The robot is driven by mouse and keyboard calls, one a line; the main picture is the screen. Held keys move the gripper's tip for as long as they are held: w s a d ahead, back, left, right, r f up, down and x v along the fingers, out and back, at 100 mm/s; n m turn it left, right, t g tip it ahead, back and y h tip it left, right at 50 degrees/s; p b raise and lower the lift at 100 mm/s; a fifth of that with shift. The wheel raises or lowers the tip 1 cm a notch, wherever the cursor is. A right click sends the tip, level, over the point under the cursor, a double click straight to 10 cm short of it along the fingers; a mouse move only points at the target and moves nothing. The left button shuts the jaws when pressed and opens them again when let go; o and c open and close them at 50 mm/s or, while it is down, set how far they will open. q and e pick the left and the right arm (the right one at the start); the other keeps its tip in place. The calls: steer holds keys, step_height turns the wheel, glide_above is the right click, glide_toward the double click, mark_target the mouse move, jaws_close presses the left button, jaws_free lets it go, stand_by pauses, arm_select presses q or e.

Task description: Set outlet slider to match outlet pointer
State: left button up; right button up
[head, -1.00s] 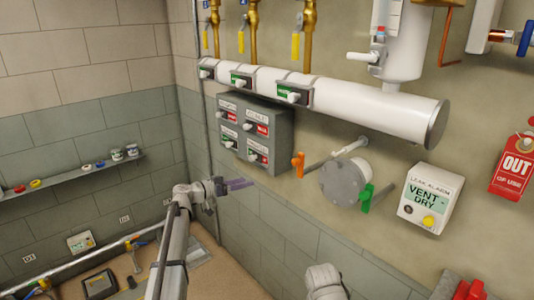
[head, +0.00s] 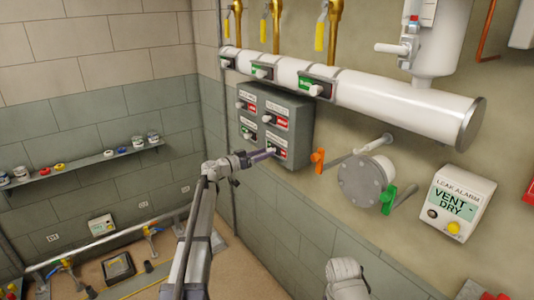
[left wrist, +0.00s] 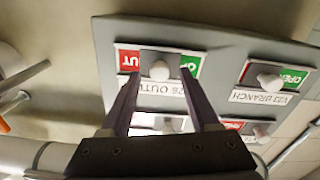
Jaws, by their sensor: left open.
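The grey slider box (head: 299,128) hangs on the wall below the white pipe, with two rows of labelled sliders. In the left wrist view the outlet slider plate (left wrist: 192,65) shows red at left and green at right, with its white knob (left wrist: 160,71) between the colours. My left gripper (head: 271,153) is open at the box's lower right slider. In the left wrist view its fingers (left wrist: 161,84) lie on either side of the knob; contact cannot be told. I cannot tell which part is the outlet pointer. My right gripper is not seen.
An orange handle (head: 318,161) and a green handle (head: 387,199) stick out beside a round grey flange (head: 362,184), right of the box. A leak alarm box (head: 456,205) is farther right. The white pipe (head: 400,98) runs above.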

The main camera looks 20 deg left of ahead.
arm_select(q)
steer(key=shift+x, duration=0.85)
steer(key=shift+c, duration=0.2)
jaws_close()
stand_by(0.5)
